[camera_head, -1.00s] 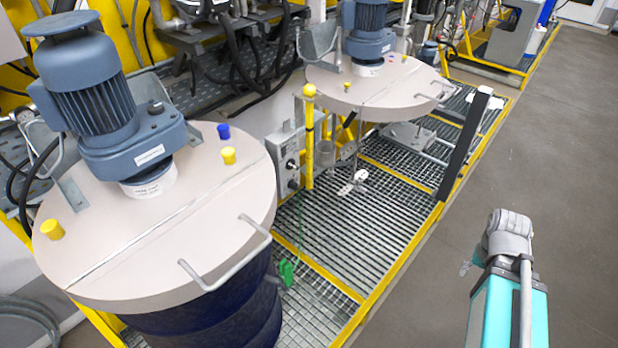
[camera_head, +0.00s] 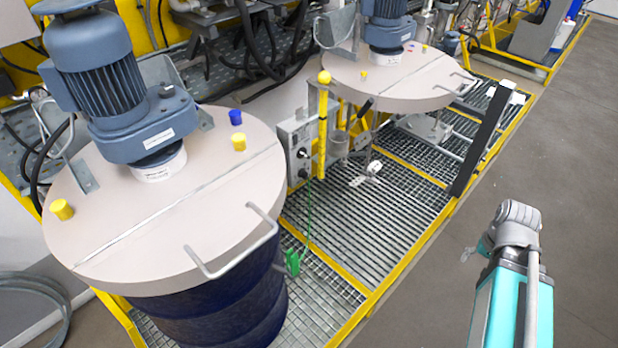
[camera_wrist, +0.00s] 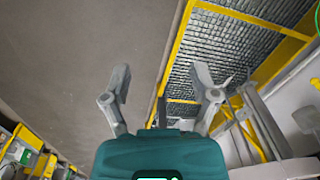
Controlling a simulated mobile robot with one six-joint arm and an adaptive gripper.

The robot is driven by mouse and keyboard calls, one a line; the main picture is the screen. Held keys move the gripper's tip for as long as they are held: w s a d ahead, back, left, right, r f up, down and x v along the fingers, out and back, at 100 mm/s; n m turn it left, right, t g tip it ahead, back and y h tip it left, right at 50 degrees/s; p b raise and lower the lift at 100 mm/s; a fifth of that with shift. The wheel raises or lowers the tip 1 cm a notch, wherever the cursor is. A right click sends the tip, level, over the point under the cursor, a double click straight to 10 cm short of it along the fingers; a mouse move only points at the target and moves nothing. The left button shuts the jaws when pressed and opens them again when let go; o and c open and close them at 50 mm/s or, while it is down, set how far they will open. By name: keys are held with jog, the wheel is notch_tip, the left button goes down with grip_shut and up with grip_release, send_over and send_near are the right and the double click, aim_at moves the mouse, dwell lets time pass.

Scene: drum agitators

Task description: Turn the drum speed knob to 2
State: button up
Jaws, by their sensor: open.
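A grey control box (camera_head: 298,148) with small dark knobs (camera_head: 303,153) on its face stands between the two drums, beside a yellow post. The knob markings are too small to read. My gripper (camera_wrist: 160,95) is open and empty in the wrist view, with its two fingers spread above the floor and the grating edge. In the head view my arm is at the lower right, over the grey floor and well apart from the box. The box's knobs cannot be made out in the wrist view.
A dark blue drum with a pale lid (camera_head: 170,215) and a motor (camera_head: 100,85) stands at the near left. A second lidded agitator (camera_head: 390,78) stands farther back. A yellow post (camera_head: 322,130) and dark upright panel (camera_head: 482,138) rise from the grating (camera_head: 340,225). The floor (camera_head: 560,170) at right is clear.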

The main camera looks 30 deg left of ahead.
jog(key=w+a+f+t+y+b, duration=0.1)
jog(key=w+a+f+y+b, duration=0.3)
jog(key=a, duration=0.5)
jog(key=m+t+y+b, duration=0.3)
jog(key=m+y+b, duration=0.85)
jog(key=b, duration=1.15)
send_near(308, 176)
jog(key=d+y, duration=0.1)
jog(key=d+f+n, duration=0.1)
jog(key=d, duration=0.1)
jog(key=shift+s+d+f+y, duration=0.2)
jog(key=shift+s+f+y, duration=0.05)
jog(key=shift+y, duration=0.1)
jog(key=x, duration=1.3)
jog(key=shift+a, duration=0.4)
